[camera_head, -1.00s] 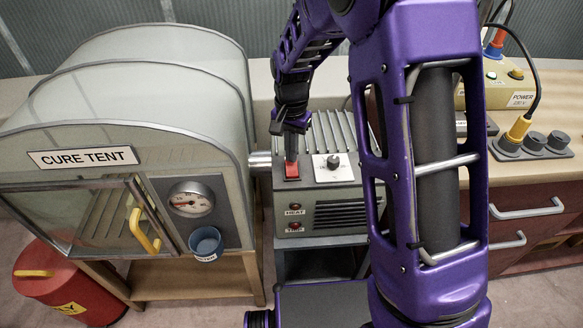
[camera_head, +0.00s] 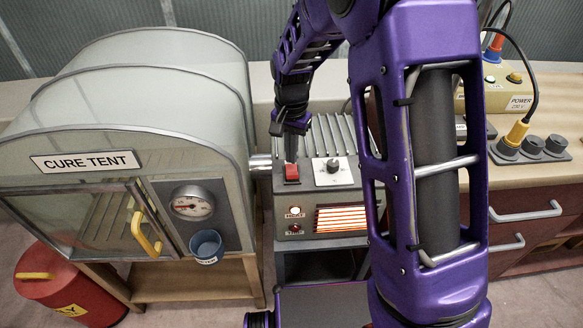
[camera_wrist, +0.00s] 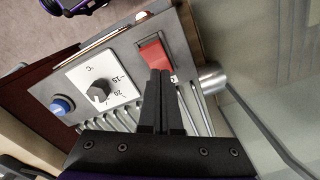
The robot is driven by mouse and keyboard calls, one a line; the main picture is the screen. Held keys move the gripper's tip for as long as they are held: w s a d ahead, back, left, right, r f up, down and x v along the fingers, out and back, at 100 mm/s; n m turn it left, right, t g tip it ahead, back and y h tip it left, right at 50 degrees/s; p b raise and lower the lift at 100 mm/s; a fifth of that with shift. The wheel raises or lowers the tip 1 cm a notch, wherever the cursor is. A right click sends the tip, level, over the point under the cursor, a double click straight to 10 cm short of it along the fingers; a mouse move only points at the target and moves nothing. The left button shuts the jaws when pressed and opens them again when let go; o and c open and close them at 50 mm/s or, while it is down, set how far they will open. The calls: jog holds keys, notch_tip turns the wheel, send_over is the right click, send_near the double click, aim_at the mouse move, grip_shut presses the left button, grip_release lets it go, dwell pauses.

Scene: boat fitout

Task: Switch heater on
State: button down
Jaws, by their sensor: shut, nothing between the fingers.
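The heater (camera_head: 325,190) is a grey box right of the cure tent, joined to it by a short pipe. Its front grille (camera_head: 340,219) glows orange, and the upper small lamp (camera_head: 295,211) by the "HEAT" label is lit; the lower lamp (camera_head: 295,229) looks dim red. A red rocker switch (camera_head: 292,173) sits on its top, left of a black dial (camera_head: 333,166) on a white scale. The switch also shows in the wrist view (camera_wrist: 153,54). My gripper (camera_head: 290,157) is shut and empty, its tips at the switch's edge; contact is unclear. In the wrist view its fingers (camera_wrist: 159,80) are together.
A red bin (camera_head: 65,285) is on the floor. A bench with sockets (camera_head: 532,146) is at right. A blue button (camera_wrist: 61,106) shows near the dial.

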aim_at(291, 168)
jog(key=shift+r+p, duration=1.75)
jog(key=shift+r, duration=0.9)
